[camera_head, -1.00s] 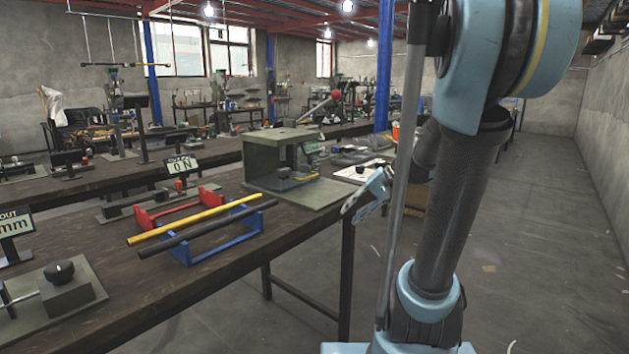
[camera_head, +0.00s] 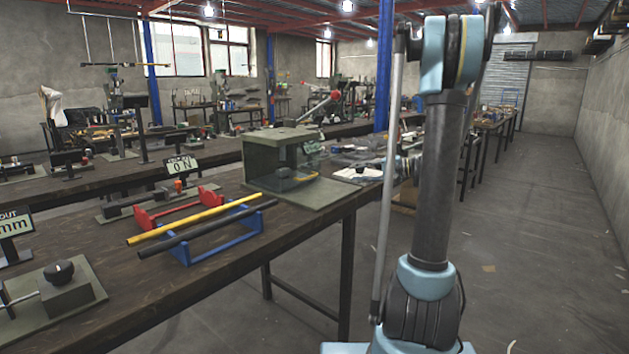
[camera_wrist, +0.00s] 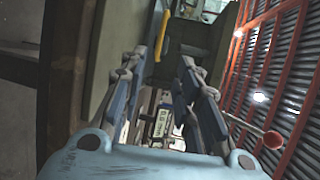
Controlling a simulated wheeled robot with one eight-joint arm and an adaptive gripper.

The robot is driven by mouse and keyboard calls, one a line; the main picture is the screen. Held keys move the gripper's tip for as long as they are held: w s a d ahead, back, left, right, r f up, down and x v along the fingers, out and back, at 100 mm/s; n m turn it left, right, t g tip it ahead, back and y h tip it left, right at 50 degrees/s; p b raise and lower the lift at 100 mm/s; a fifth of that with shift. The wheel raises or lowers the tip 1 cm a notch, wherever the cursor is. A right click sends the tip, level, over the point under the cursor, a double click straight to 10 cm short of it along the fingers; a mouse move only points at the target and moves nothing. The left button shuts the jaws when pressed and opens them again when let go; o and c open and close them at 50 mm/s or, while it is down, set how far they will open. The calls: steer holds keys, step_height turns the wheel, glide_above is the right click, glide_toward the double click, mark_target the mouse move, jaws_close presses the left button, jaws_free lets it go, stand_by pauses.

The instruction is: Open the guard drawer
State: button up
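An olive-green box-shaped housing (camera_head: 277,148) with an open front stands on a green base plate on the workbench. I take it to hold the guard drawer. A yellow bar, likely its handle (camera_head: 303,179), shows low at the front. In the wrist view a yellow bar (camera_wrist: 161,36) lies ahead of the left fingertip against green surfaces. My gripper (camera_wrist: 165,62) is open there, with a clear gap between its two fingers and nothing held.
A blue stand (camera_head: 222,236) carries a yellow rod and a dark rod. A red cradle (camera_head: 172,208) and a sign (camera_head: 182,165) are behind it. A knobbed fixture (camera_head: 66,288) is at lower left.

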steer(key=x, duration=1.7)
steer(key=shift+a, duration=0.15)
jaws_close()
